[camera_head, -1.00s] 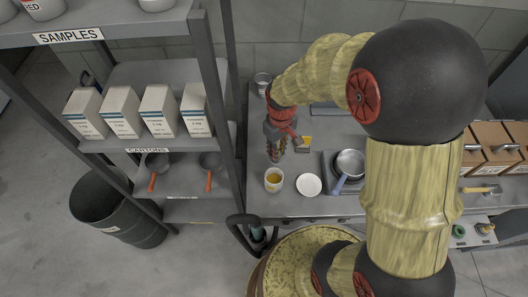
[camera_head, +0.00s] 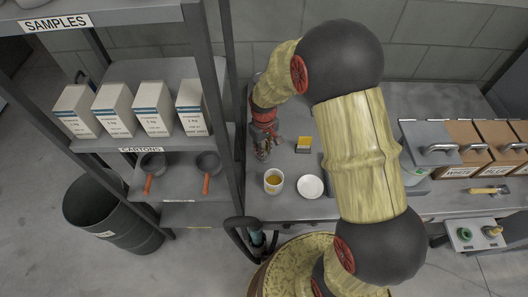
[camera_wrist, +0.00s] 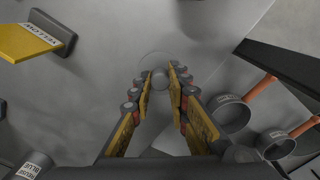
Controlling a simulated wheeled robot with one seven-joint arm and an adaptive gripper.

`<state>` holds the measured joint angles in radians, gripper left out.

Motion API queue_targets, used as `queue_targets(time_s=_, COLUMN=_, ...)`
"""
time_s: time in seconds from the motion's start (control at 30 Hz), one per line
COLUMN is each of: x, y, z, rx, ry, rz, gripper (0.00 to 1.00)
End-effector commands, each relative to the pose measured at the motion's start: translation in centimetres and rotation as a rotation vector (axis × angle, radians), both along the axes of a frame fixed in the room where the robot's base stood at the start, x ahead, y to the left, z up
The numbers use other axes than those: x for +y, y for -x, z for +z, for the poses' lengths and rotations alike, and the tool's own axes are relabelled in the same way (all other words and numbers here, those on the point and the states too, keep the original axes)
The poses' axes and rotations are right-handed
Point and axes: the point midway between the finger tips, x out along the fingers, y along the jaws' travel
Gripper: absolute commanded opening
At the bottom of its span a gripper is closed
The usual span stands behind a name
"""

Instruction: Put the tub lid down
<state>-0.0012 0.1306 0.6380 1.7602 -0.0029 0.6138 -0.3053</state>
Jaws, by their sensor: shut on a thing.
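My gripper (camera_head: 262,150) hangs over the left end of the grey table, near the shelf post. In the wrist view, my gripper (camera_wrist: 158,85) has its two yellow-padded fingers closed on a small grey round knob (camera_wrist: 160,78). A faint, clear-looking round rim shows around the knob; I take this to be the tub lid. I cannot tell how far it is above the surface. A white tub (camera_head: 273,181) with yellow contents stands open on the table, in front of my gripper. A white round dish (camera_head: 310,187) lies beside it.
The shelf post (camera_head: 219,90) is close on the left, with pans (camera_head: 208,163) beyond. Lidded bins (camera_head: 428,148) stand at right. Table behind the tub is bare.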

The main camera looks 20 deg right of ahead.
Motion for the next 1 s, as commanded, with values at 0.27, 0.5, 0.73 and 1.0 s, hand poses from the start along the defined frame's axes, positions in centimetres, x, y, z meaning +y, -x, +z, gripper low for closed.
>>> queue_targets(time_s=0.27, x=-0.01, y=-0.03, z=-0.02, rx=-0.001, ry=0.0, rz=0.0, gripper=0.04)
queue_targets(time_s=0.5, x=-0.01, y=-0.02, z=-0.14, rx=-0.001, ry=0.0, rz=0.0, gripper=0.27)
queue_targets(time_s=0.73, x=-0.01, y=-0.02, z=-0.14, rx=-0.001, ry=0.0, rz=0.0, gripper=0.35)
queue_targets(time_s=1.0, x=0.0, y=-0.05, z=0.24, rx=-0.002, ry=0.0, rz=0.0, gripper=0.35)
